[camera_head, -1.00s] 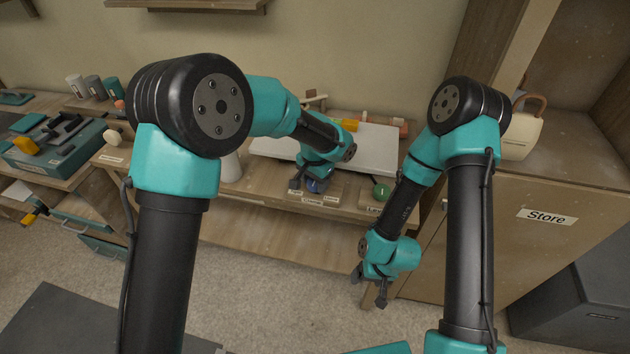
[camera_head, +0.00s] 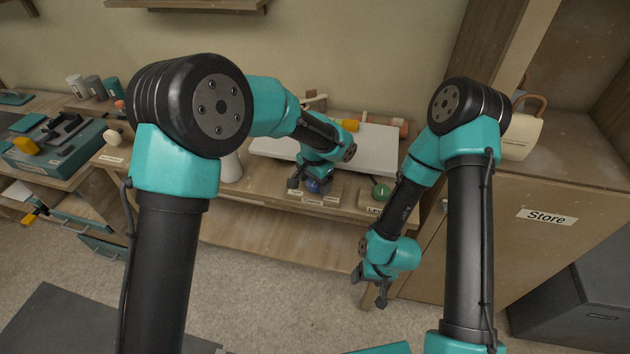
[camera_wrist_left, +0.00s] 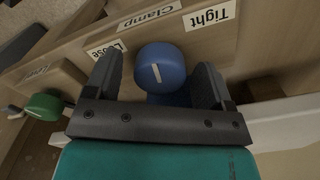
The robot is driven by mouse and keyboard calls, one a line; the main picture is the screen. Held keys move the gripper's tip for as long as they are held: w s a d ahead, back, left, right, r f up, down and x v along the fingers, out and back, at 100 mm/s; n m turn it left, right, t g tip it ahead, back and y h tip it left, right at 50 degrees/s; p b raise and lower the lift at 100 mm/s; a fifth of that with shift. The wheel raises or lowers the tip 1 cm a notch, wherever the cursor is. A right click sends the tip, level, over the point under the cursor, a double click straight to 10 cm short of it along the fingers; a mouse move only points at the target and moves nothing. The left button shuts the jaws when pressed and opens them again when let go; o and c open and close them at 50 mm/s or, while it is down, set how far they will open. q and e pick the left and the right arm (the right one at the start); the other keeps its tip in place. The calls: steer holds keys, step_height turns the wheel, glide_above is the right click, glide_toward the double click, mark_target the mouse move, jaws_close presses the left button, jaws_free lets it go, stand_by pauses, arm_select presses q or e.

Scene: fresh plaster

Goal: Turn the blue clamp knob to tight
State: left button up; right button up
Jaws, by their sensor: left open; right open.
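The blue clamp knob (camera_wrist_left: 161,68) sits on a wooden block between labels reading "Loose" (camera_wrist_left: 106,50), "Clamp" (camera_wrist_left: 149,15) and "Tight" (camera_wrist_left: 210,15). A white mark on its face lies near the side facing the "Loose" label. My left gripper (camera_wrist_left: 157,82) is open, with one finger on each side of the knob; I cannot tell whether either finger touches it. In the head view the knob (camera_head: 313,187) is partly hidden by my left gripper (camera_head: 311,184). My right gripper (camera_head: 369,290) is open and empty, low in front of the bench.
A green knob (camera_head: 381,192) on its own labelled block stands to the right of the clamp knob. A white board (camera_head: 375,150) lies behind. A cabinet labelled "Store" (camera_head: 547,217) is at the right.

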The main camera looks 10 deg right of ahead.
arm_select(q)
step_height(320, 180, up, 17)
steer(key=shift+r, duration=0.2)
stand_by(0.6)
steer(key=n, duration=0.4)
stand_by(0.4)
steer(key=shift+f, duration=0.15)
step_height(320, 180, down, 17)
steer(key=shift+f, duration=0.1)
stand_by(0.7)
steer(key=c, duration=0.9)
